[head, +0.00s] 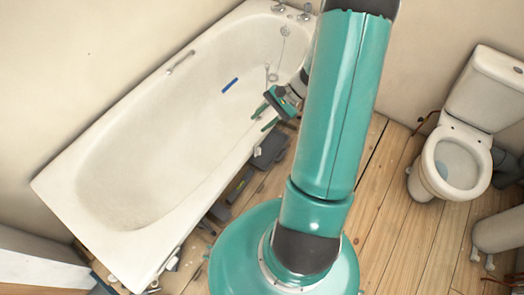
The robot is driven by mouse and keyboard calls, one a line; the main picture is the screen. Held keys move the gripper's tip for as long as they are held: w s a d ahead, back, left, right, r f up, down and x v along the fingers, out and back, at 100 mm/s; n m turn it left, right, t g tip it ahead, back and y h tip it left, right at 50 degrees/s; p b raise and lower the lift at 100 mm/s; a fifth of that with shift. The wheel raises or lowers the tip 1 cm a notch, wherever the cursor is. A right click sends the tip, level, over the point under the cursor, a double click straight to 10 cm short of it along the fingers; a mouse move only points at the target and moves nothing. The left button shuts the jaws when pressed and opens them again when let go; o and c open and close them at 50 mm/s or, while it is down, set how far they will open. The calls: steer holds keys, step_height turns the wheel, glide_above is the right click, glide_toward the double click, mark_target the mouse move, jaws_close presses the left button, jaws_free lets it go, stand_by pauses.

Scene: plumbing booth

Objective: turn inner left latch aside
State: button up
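I cannot make out any latch in the head view. My gripper (260,122) is near the right rim of the white bathtub (62,184), beyond my green arm. Its two green fingers look spread apart, with nothing visible between them. At this size I cannot tell whether a fingertip touches anything. My arm hides part of the tub's far right end and the floor beside it.
A short blue strip (230,85) lies in the tub. Dark grey pieces (271,150) sit along the tub's open right side. A white toilet (455,165) stands at right. Small items (172,262) lie near the tub's front corner. Wooden floor (395,225) is clear before the toilet.

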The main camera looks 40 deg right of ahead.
steer(key=s+d+f+m+t+y, duration=0.1)
steer(key=s+d+f+m+t, duration=0.2)
steer(key=f, duration=0.4)
steer(key=s+d+f+m+t+y, duration=0.1)
steer(key=d+f+m+t, duration=0.3)
steer(key=f, duration=0.4)
steer(key=m+t+h, duration=0.6)
steer(key=m+t, duration=0.2)
steer(key=m, duration=0.3)
glide_toward(258, 151)
steer(key=x, duration=0.8)
steer(key=shift+w+d+f, duration=0.2)
steer(key=shift+w+d, duration=0.15)
steer(key=shift+c, duration=0.3)
jaws_close()
